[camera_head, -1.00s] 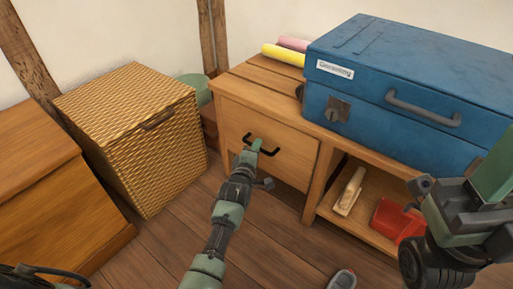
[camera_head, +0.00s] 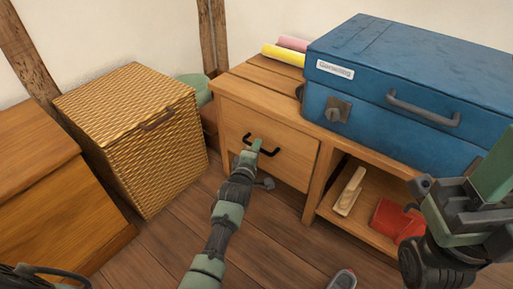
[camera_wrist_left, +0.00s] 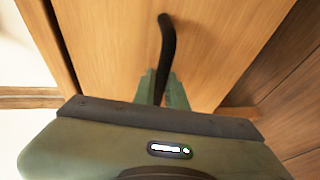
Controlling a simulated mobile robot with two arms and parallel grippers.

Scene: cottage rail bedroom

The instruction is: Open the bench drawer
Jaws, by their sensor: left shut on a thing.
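The bench drawer (camera_head: 284,152) is at the left end of the wooden bench, and its front looks flush with the bench frame. Its black handle (camera_head: 247,136) is a horizontal bar on the drawer front. My left gripper (camera_head: 256,146) is at the middle of the handle. In the left wrist view the fingers (camera_wrist_left: 161,92) are closed around the black handle (camera_wrist_left: 167,40), with the wooden drawer front (camera_wrist_left: 220,50) behind it. My right gripper (camera_head: 470,200) is at the right edge, away from the drawer; its fingertips do not show clearly.
A blue case (camera_head: 400,90) lies on the bench top beside yellow and pink rolls (camera_head: 284,54). The open shelf below holds a wooden-looking tool (camera_head: 349,192) and a red item (camera_head: 391,218). A wicker hamper (camera_head: 140,140) stands to the left.

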